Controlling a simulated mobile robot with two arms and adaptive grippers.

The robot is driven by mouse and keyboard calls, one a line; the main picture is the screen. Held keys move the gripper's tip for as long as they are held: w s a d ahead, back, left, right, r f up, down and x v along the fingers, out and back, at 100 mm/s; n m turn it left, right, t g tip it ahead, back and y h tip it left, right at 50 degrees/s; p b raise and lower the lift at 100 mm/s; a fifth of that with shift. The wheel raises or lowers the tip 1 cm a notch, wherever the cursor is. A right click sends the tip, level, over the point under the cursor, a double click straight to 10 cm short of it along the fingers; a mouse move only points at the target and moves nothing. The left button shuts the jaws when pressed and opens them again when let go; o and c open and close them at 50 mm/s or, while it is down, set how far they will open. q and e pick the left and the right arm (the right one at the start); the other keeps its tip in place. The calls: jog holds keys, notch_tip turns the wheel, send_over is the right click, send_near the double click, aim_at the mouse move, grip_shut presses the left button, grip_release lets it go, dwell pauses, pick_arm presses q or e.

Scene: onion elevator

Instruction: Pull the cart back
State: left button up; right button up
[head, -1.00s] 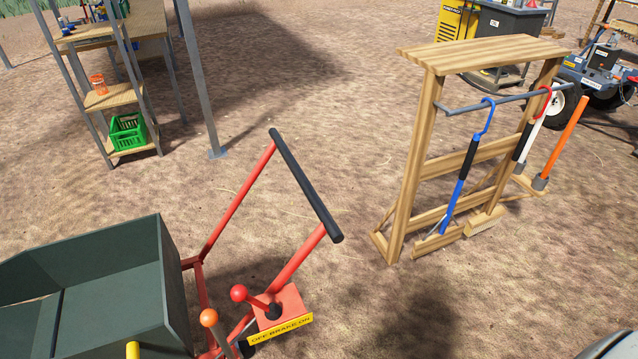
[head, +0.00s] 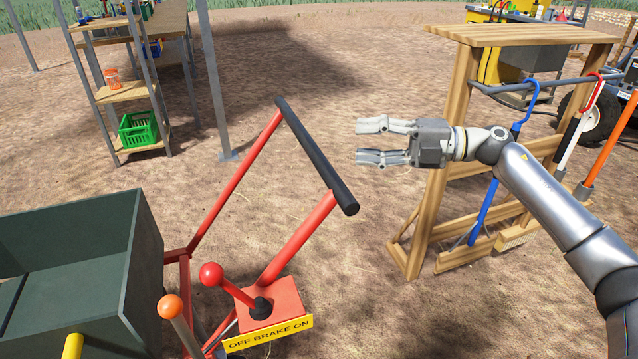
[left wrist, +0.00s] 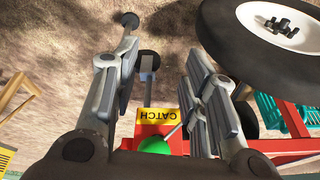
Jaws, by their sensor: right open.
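The cart has a dark green tub (head: 130,250) at the lower left of the head view and a red frame. Its black handle bar (head: 318,158) slants across the middle. A red-knobbed lever (head: 212,274) stands by a red box with a yellow "OFF BRAKE ON" label (head: 268,334). My right gripper (head: 362,141) is open and empty, right of the bar in the picture, fingers pointing left. My left gripper (left wrist: 160,58) shows only in the left wrist view, fingers apart. Between and below them are a yellow "CATCH" label (left wrist: 157,115) and a green knob (left wrist: 156,146).
A wooden rack (head: 462,110) with hanging tools stands at the right, behind my right arm. A metal-legged shelf (head: 128,93) with a green crate (head: 138,128) is at the upper left. Bare ground lies between them. A wheel (left wrist: 280,28) is close in the left wrist view.

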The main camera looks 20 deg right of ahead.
aim_at(319, 160)
jog(key=s+n+g+h+b, duration=0.1)
jog(key=s+n+g, duration=0.1)
jog(key=s+n, duration=0.15)
jog(key=shift+m, duration=0.35)
jog(key=x, duration=1)
jog(key=shift+s+a+r+b, duration=0.2)
jog(key=shift+a+b, duration=0.15)
jog(key=shift+a, duration=0.2)
pick_arm(q)
jog(key=v, duration=0.3)
jog(key=shift+s, duration=0.15)
pick_arm(e)
grip_shut()
